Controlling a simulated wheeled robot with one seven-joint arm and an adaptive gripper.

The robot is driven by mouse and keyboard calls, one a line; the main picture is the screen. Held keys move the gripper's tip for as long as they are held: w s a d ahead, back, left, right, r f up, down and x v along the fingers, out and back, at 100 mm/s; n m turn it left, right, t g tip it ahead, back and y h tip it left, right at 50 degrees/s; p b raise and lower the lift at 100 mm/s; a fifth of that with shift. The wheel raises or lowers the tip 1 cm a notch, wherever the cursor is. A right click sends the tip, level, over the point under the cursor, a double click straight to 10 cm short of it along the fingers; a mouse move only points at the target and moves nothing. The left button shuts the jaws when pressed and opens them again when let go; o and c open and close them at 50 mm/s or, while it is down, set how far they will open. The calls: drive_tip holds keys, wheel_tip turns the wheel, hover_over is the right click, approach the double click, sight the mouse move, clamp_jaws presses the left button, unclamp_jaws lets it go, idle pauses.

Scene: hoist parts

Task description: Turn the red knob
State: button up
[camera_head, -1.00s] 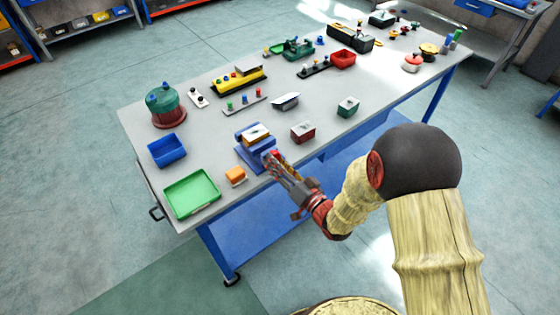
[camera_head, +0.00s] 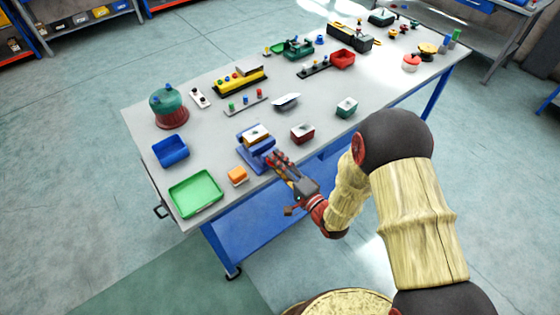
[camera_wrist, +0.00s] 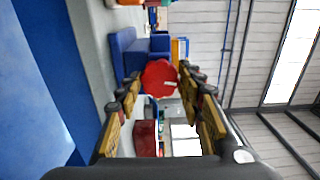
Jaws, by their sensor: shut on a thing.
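The red knob (camera_wrist: 158,78) shows in the wrist view between my fingertips, with a pale mark on its face pointing right. It sits on the blue device (camera_wrist: 138,50), whose body also shows at the table's front edge in the head view (camera_head: 252,154). My gripper (camera_wrist: 160,84) is shut on the knob. In the head view my gripper (camera_head: 275,157) reaches the device's near side from the front right, and its fingers largely hide the knob there.
An orange block (camera_head: 238,175), a green tray (camera_head: 180,204) and a blue bin (camera_head: 170,150) are left of the device. A small red box (camera_head: 302,134) stands to the right. Bare tabletop (camera_head: 215,138) lies behind the device.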

drive_tip(key=shift+a+r+m+p, duration=0.15)
drive_tip(key=shift+m+p, duration=0.1)
drive_tip(key=shift+m, duration=0.3)
drive_tip(key=shift+d+r+m+p, duration=0.1)
drive_tip(key=shift+m+p, duration=0.1)
drive_tip(key=shift+m, duration=0.35)
drive_tip(key=shift+a, duration=0.1)
drive_tip(key=o, duration=0.8)
drive_tip(key=shift+r, duration=0.1)
drive_tip(key=o, duration=0.4)
drive_tip(key=shift+c, duration=0.2)
drive_tip(key=shift+f, duration=0.2)
drive_tip(key=v, duration=1.2)
